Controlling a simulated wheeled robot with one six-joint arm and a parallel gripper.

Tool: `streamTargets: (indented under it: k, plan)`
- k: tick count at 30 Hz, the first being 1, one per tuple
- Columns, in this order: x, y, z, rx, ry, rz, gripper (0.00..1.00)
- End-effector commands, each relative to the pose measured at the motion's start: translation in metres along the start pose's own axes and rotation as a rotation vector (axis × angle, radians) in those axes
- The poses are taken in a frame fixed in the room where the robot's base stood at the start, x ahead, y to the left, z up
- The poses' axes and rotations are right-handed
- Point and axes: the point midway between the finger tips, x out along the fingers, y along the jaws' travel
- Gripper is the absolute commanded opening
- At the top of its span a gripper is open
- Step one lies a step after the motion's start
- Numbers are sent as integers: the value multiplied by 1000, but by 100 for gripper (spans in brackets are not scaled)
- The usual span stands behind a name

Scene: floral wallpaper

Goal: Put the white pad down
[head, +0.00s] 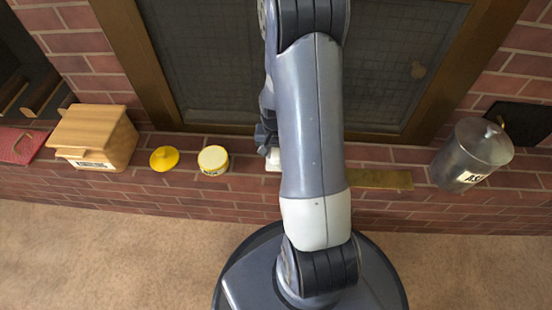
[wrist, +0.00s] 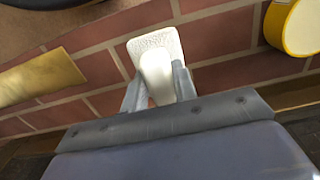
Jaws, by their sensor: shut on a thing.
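The white pad (wrist: 150,44) is a small pale block with a textured face, held between the two fingers of my gripper (wrist: 159,84) in the wrist view. My gripper is shut on it, above the brick ledge. In the head view a small part of the white pad (head: 273,160) shows beside my arm, and my gripper (head: 268,148) is mostly hidden behind the arm. I cannot tell whether the pad touches the bricks.
The brick ledge (head: 230,190) holds a wooden box (head: 95,135), a yellow lidded pot (head: 164,158), a yellow-and-white tin (head: 213,160), a brass plate (head: 380,179) and a metal ash canister (head: 472,155). A mesh fire screen (head: 205,70) stands behind. Bare brick lies around the pad.

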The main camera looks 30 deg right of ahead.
Motion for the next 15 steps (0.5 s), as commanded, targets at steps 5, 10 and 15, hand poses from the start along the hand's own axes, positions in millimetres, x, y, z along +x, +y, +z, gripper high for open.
streamTargets:
  k: [5, 10, 15]
  plan:
    - [35, 0, -1, 0, -1, 0, 2]
    - [34, 0, -4, 0, 0, 0, 2]
    - [34, 0, -3, 0, 0, 0, 2]
